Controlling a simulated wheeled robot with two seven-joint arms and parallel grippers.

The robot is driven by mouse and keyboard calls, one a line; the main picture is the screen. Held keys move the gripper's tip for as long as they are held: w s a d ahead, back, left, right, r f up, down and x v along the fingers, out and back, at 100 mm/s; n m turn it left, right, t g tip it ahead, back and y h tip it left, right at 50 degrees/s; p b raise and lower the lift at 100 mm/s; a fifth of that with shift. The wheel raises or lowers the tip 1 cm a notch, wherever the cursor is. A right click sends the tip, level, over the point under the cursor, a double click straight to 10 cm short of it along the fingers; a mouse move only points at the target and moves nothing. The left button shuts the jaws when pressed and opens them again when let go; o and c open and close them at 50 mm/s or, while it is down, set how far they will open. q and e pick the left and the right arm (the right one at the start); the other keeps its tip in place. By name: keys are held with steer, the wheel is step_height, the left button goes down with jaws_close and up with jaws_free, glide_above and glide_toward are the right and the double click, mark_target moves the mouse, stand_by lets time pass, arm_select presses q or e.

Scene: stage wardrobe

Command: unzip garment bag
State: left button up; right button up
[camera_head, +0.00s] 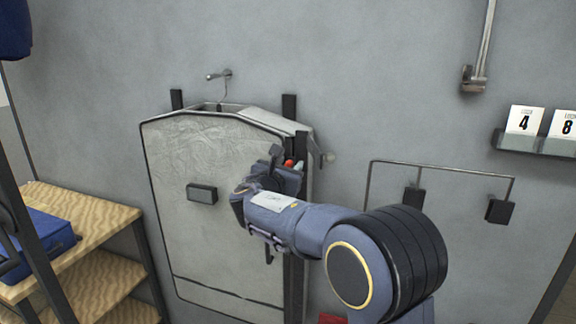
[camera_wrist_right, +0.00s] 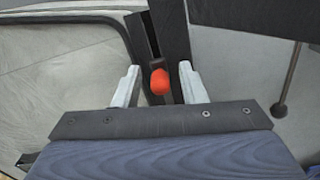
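The grey garment bag (camera_head: 200,150) hangs from a hook on the wall, with dark trim around its front panel and a small dark block on the front. A dark upright strip (camera_wrist_right: 170,30) runs along the bag's right side. A red-orange pull (camera_wrist_right: 159,82) sits on this strip; part of it shows past the gripper in the head view (camera_head: 289,163). My right gripper (camera_wrist_right: 158,80) is open at the bag's right edge, its two pale fingers on either side of the pull, with visible gaps. The gripper hides part of the bag's right edge. My left gripper is not in view.
A wooden shelf unit (camera_head: 95,212) with a blue case (camera_head: 45,240) stands at the left. A wire rail (camera_head: 440,168) with dark clips is on the wall at the right. A ledge (camera_head: 540,143) with number cards is at the upper right.

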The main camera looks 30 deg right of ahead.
jaws_close()
